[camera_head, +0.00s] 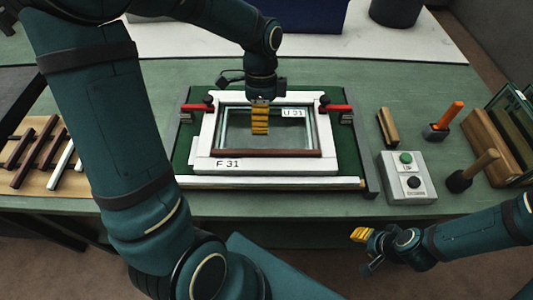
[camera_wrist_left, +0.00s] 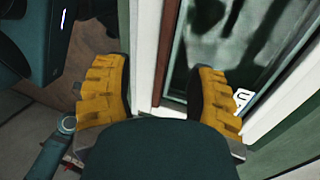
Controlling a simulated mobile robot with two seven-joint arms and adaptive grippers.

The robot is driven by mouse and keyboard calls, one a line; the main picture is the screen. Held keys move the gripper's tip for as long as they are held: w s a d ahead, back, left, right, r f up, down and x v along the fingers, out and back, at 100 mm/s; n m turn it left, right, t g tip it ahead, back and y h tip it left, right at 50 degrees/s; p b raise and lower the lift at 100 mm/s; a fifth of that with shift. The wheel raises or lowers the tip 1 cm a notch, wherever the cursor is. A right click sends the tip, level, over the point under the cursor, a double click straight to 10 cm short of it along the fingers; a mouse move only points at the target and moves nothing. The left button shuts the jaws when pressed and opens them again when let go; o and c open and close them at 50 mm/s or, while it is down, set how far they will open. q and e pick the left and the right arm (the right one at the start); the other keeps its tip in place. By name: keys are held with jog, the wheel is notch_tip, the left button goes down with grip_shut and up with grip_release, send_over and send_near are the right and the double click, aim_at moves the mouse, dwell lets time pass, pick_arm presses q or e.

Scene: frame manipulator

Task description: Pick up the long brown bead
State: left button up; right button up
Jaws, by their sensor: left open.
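A long brown bead (camera_head: 268,154) lies along the front inner edge of the white frame (camera_head: 208,140). In the left wrist view a narrow brown strip (camera_wrist_left: 163,55) runs beside the white frame rail (camera_wrist_left: 146,55). My left gripper (camera_head: 260,120) is over the frame opening, with yellow fingers. In the left wrist view my left gripper (camera_wrist_left: 160,95) is open, its fingers on either side of the rail and strip, with nothing visibly held. More brown beads (camera_head: 45,136) lie on the tan board at left. My right gripper (camera_head: 361,236) is at lower right, away from the frame; its jaw opening is unclear.
The frame sits on a green fixture with red clamps (camera_head: 340,108) at both sides. A white bead (camera_head: 62,165) lies on the tan board (camera_head: 92,180). A button box (camera_head: 407,177), an orange-handled tool (camera_head: 441,122) and a wood-handled tool (camera_head: 473,171) stand at right.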

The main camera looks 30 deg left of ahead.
pick_arm(q)
send_over(266, 150)
jog(key=a, duration=0.1)
notch_tip(266, 150, down, 4)
jog(key=shift+w+a+f+b, duration=0.1)
jog(key=shift+a+f+b, duration=0.1)
jog(key=shift+b, duration=0.1)
jog(key=f, duration=0.2)
jog(key=d+f+b, duration=0.1)
jog(key=f, duration=0.1)
jog(key=shift+d+f, duration=0.2)
jog(key=shift+f, duration=0.4)
grip_shut()
